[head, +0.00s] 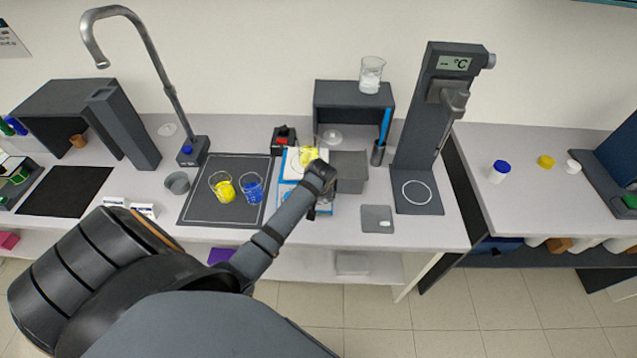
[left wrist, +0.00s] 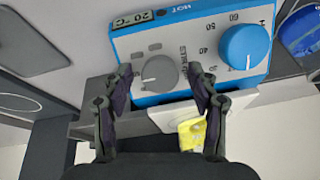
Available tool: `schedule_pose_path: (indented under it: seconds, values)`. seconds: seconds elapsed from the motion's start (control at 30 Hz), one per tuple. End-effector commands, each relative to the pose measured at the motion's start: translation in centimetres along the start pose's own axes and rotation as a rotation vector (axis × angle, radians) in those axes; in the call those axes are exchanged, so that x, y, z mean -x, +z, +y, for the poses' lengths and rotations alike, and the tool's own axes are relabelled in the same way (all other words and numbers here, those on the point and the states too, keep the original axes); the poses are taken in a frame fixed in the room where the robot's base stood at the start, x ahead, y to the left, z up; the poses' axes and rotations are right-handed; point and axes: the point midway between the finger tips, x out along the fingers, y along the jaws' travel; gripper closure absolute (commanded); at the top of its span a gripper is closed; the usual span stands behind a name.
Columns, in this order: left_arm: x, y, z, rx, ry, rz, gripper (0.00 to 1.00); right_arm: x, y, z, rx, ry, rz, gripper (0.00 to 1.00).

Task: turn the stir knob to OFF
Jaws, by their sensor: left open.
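The stir knob (left wrist: 160,73) is a round grey knob on the front panel of a blue and white hotplate (left wrist: 188,22), in the left wrist view. A pale mark on it points left in that view; I cannot read an OFF label beside it. My left gripper (left wrist: 163,82) is open, with one finger on each side of the knob in the picture; I cannot tell whether they touch it. A larger blue knob (left wrist: 244,46) is beside it on the panel. In the head view my left gripper (head: 319,200) hides much of the hotplate front (head: 287,190). My right gripper is not seen.
A beaker with yellow contents (head: 307,156) is on the hotplate. Beakers of yellow (head: 225,192) and blue liquid (head: 252,190) stand on the dark mat (head: 205,214) to its left.

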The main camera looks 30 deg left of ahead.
Motion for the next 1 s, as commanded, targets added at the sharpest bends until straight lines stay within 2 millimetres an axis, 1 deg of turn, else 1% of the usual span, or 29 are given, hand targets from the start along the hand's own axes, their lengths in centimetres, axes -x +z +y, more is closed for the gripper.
schedule_pose_path:
  seconds: [0.17, 0.27, 0.57, 0.6, 0.83, 1.0]
  values:
    - [-0.02, -0.01, 0.0, 0.0, 0.0, 0.001, 0.4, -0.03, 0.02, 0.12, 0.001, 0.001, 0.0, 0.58]
    - [0.0, -0.01, 0.01, 0.0, 0.0, 0.001, 0.53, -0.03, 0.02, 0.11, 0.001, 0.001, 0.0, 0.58]
    - [0.02, -0.01, 0.01, 0.0, 0.0, 0.0, 0.93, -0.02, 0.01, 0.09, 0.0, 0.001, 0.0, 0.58]
    - [0.02, 0.0, 0.01, 0.0, 0.0, 0.0, 0.95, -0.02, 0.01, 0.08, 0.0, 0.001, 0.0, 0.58]
    - [0.02, 0.0, -0.01, 0.025, 0.006, 0.0, 0.95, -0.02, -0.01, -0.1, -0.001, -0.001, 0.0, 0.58]
    - [0.03, 0.0, -0.05, 0.1, 0.021, 0.001, 0.95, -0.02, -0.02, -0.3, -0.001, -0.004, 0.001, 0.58]
